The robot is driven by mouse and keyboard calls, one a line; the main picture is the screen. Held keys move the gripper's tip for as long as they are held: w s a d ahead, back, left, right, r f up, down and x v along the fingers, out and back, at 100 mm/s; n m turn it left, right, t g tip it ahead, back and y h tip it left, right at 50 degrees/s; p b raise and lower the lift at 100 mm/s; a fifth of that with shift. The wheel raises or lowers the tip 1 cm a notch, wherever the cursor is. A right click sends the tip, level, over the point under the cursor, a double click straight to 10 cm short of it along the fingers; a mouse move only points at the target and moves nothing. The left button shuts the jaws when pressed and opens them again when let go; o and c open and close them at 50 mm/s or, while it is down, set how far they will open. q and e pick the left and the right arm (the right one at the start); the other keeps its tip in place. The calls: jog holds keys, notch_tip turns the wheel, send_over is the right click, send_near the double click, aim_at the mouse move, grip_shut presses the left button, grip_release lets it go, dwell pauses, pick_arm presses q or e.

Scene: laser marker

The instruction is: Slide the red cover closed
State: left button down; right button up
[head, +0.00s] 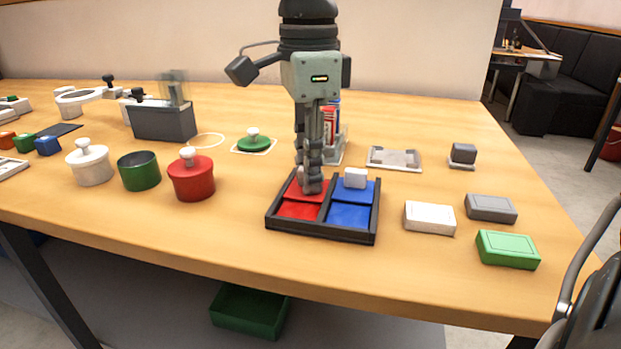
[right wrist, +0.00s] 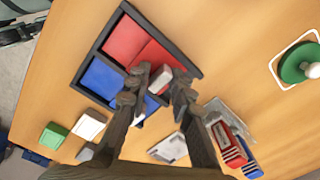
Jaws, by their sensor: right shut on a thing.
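A black-framed tray (head: 322,237) on the table has a red side on the left and a blue side on the right. The red cover (head: 296,188) lies over the rear part of its side, with a brighter red area (head: 298,211) in front of it. It also shows in the right wrist view (right wrist: 158,56). My right gripper (head: 311,188) points down and is shut on the red cover's white handle (right wrist: 160,78), which the fingers mostly hide in the head view. The blue cover (head: 366,192) has a white handle (head: 355,177). My left gripper is out of view.
White (head: 430,218), grey (head: 491,208) and green (head: 508,249) boxes lie right of the tray. A red pot (head: 191,180) and a green cup (head: 139,171) stand left. Behind the gripper is a holder with red and blue items (head: 331,128). The table in front of the tray is clear.

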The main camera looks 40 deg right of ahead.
aim_at(304, 204)
jog(key=shift+s+a+f+b, duration=0.15)
jog(key=shift+s+a+b, duration=0.1)
jog(key=shift+s+a, duration=0.45)
jog(key=shift+s+a+f+b, duration=0.15)
jog(key=shift+s+a+b, duration=0.1)
jog(key=shift+s+a, duration=0.45)
jog(key=o, duration=0.9)
jog(key=shift+w, duration=0.1)
jog(key=shift+d, duration=0.1)
jog(key=shift+w+r, duration=0.15)
jog(key=shift+r, duration=0.05)
jog(key=shift+r+p, duration=0.25)
jog(key=shift+p, duration=0.05)
notch_tip(304, 204, up, 6)
jog(key=p, duration=0.4)
jog(key=shift+r, duration=0.25)
